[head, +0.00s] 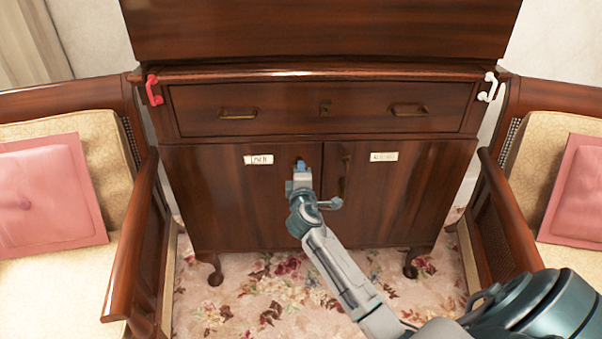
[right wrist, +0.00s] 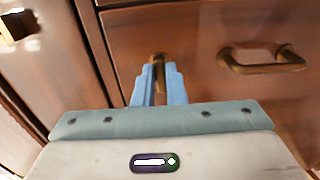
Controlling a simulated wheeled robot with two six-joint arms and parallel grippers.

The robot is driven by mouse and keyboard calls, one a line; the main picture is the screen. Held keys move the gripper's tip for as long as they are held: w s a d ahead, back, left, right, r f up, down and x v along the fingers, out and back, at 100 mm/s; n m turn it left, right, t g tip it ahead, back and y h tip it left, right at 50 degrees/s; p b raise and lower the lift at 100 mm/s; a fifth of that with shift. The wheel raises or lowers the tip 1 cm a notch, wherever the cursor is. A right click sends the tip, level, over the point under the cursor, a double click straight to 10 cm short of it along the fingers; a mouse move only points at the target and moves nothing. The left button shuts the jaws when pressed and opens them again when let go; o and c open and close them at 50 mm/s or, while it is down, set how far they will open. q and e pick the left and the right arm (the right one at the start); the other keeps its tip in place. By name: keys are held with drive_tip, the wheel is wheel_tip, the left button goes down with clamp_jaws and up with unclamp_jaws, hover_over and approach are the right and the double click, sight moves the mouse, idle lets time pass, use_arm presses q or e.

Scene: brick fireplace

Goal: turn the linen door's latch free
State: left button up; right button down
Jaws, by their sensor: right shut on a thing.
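The left cabinet door (head: 230,200) carries a white label (head: 258,160) that seems to read "linen", though the print is blurred. My right gripper (head: 302,168) is at this door's upper right edge, near the seam between the two doors. It hides the latch in the head view. In the right wrist view, its blue fingers (right wrist: 159,82) are closed around a small brass latch (right wrist: 158,58) whose end shows between and above them. How far the latch is turned I cannot tell. The door looks shut. My left gripper is not in view.
The right door (head: 400,205) has a label (head: 383,157) and a brass pull (head: 345,175) close to my gripper. A drawer (head: 320,108) with brass handles is above. Armchairs (head: 140,240) (head: 510,220) flank the cabinet. Red (head: 154,90) and white (head: 488,87) hooks sit at its top corners.

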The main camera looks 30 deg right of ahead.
idle(0.3)
drive_tip(key=c, duration=1.5)
unclamp_jaws()
drive_tip(key=v, duration=1)
drive_tip(key=shift+s+a, duration=0.25)
drive_tip(key=shift+s, duration=0.05)
drive_tip(key=shift+f, duration=0.1)
